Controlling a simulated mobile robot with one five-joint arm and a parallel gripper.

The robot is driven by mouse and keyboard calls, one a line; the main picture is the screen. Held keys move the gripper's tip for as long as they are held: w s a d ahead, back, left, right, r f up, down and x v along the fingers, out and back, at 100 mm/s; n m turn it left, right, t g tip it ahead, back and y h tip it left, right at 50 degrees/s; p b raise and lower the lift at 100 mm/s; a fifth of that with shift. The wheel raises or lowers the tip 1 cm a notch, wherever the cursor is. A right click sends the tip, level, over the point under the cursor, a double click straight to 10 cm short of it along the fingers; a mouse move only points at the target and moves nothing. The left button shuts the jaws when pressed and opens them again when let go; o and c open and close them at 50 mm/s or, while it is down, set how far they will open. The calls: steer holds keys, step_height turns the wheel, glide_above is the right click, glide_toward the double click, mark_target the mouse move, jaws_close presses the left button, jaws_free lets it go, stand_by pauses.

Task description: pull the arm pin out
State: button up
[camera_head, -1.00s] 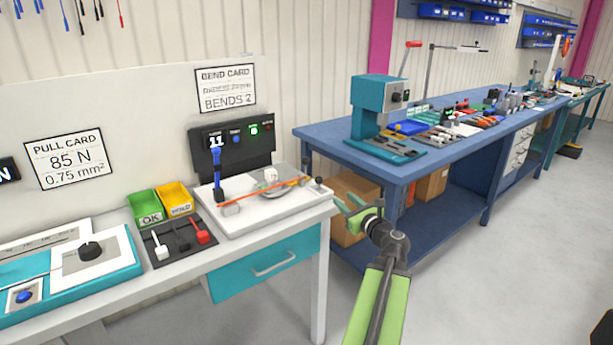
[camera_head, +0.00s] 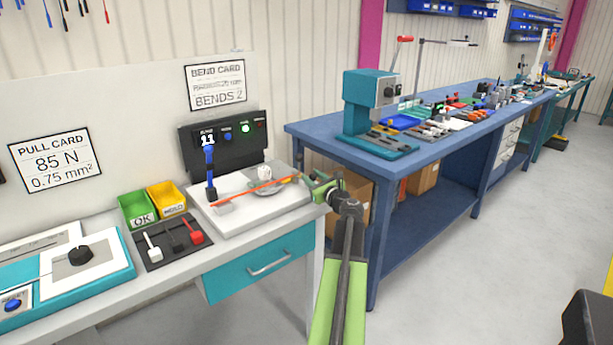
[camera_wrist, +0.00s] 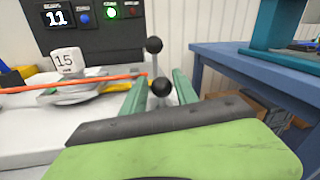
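My gripper (camera_head: 318,184) is at the right end of the white bend tester (camera_head: 262,212). In the wrist view its two green fingers (camera_wrist: 160,92) stand apart. Between them show a grey rod with a black ball knob (camera_wrist: 153,45) and, lower and nearer, a second black ball (camera_wrist: 162,87). Which of these is the arm pin I cannot tell. Neither finger clearly touches them. The orange-red cable (camera_wrist: 75,84) lies across the tester, passing a white block marked 15 (camera_wrist: 67,61). In the head view my gripper hides the knobs.
The tester's black panel (camera_head: 225,138) reads 11 and has a green light lit. Green and yellow bins (camera_head: 137,210) and a tray with small levers (camera_head: 172,243) are left. A blue bench (camera_head: 430,150) with a teal press (camera_head: 371,105) stands right, across a gap.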

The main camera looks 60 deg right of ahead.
steer(key=x, duration=0.3)
steer(key=shift+w+d, duration=0.1)
steer(key=shift+w, duration=0.1)
jaws_close()
stand_by(1.3)
